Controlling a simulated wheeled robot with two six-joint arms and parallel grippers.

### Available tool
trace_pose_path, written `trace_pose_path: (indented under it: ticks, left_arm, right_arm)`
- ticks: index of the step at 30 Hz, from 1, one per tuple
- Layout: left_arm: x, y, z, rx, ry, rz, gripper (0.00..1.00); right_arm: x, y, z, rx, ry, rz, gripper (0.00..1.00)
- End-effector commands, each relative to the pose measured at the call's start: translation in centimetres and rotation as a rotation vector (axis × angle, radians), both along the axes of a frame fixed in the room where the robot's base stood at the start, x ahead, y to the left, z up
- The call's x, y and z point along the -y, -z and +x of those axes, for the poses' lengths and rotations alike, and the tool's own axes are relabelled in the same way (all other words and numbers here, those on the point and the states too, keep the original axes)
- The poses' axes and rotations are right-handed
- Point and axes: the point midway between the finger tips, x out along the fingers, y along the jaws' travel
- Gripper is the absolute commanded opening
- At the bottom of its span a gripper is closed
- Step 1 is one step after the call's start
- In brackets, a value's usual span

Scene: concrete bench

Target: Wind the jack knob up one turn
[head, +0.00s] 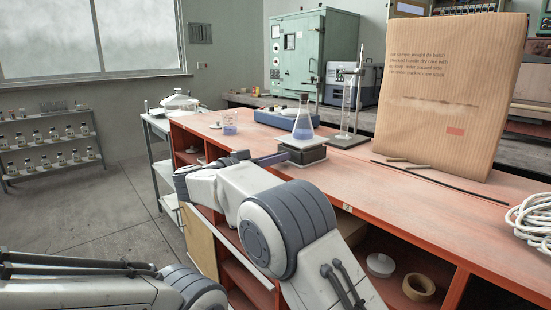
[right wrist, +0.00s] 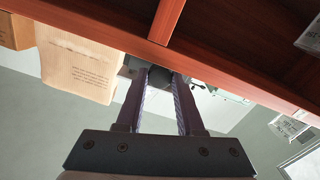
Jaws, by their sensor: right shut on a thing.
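The lab jack (head: 302,154) has a pale top plate and a dark body and stands near the bench's front edge. A conical flask of blue liquid (head: 303,125) stands upright on its plate. My right gripper (head: 284,158) reaches from the left to the jack's side, its fingers level with the dark body. In the right wrist view its two fingers (right wrist: 160,76) are close together at the tips, with a small dark part between them. The gripper is shut on the jack knob, which the fingers mostly hide. My left arm shows at the lower left, but its gripper is out of view.
The red bench top (head: 400,185) is clear in front of the jack. A blue device (head: 285,118), a small beaker (head: 229,127) and a stand with a glass cylinder (head: 347,110) are nearby.

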Motion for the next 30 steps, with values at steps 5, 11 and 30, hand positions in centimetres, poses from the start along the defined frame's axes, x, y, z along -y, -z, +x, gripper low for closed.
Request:
trace_pose_path:
  ticks: [5,11,30]
  left_arm:
    - [0.0,-1.0,0.0,0.000,0.000,0.000,0.84]
    - [0.0,-2.1,0.0,0.000,0.000,0.000,0.84]
    - [0.0,-3.2,0.0,0.000,0.000,0.000,0.84]
  right_arm:
    - [0.0,-0.1,0.0,0.058,-0.001,0.044,0.00]
    - [0.0,-0.2,0.0,0.176,-0.001,0.129,0.00]
    - [-0.1,0.2,0.0,0.462,-0.001,0.338,0.00]
